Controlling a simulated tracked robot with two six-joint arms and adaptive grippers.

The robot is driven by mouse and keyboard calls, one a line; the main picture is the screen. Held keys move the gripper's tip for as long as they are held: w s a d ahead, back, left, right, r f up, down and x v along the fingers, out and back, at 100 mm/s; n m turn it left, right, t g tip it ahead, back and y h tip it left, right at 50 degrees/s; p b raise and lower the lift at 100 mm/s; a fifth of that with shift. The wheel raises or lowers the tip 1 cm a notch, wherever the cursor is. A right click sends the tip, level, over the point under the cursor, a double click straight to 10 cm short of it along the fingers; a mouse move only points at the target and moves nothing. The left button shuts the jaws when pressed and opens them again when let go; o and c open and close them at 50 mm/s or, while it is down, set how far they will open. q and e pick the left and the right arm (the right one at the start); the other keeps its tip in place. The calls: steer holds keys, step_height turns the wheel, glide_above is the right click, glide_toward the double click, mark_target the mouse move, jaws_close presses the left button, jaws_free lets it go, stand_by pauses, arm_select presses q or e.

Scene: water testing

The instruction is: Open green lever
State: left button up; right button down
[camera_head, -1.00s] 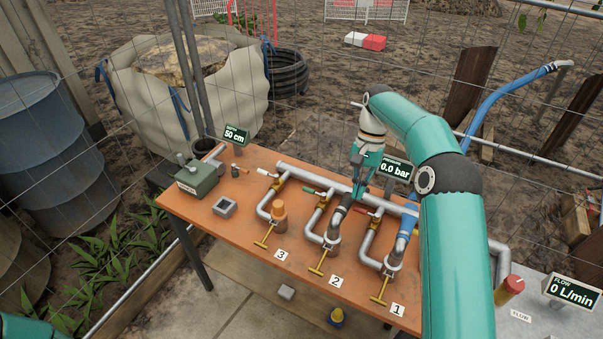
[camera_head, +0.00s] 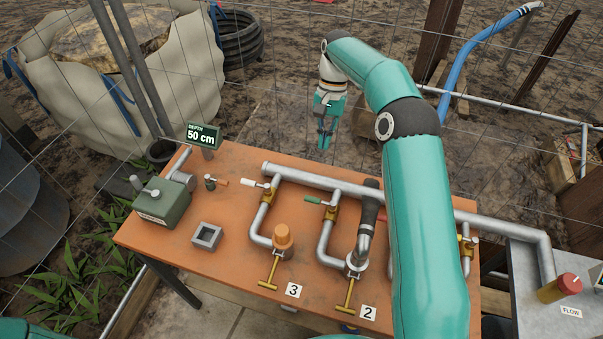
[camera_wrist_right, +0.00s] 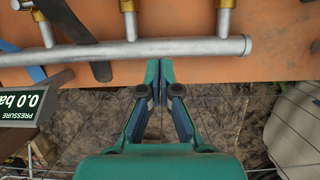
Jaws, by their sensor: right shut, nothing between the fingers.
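The green lever (camera_head: 315,201) sticks out to the left from the brass valve (camera_head: 332,211) on the branch pipe above label 2. It lies crosswise to that branch. My right gripper (camera_head: 323,147) is beyond the back edge of the orange table (camera_head: 232,240), behind the main pipe and apart from the lever. In the right wrist view its fingers (camera_wrist_right: 160,66) are together and empty, near the main pipe (camera_wrist_right: 180,48). I cannot make out the green lever in the wrist view. My left gripper is out of view.
A white lever (camera_head: 255,184) is on the branch left of the green one. A green box (camera_head: 162,205) and a grey square block (camera_head: 206,236) stand on the table's left. My right arm hides the area of branch 1. A wire fence stands behind the table.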

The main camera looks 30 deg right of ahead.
mark_target(319, 202)
steer(key=s+a+f, duration=0.1)
steer(key=f, duration=0.2)
steer(key=s+a+f+p, duration=0.1)
steer(key=s+a+f, duration=0.1)
steer(key=f, duration=0.1)
steer(key=s+a+f, duration=0.2)
steer(key=f, duration=0.1)
steer(key=shift+a+f, duration=0.25)
steer(key=shift+f, duration=0.15)
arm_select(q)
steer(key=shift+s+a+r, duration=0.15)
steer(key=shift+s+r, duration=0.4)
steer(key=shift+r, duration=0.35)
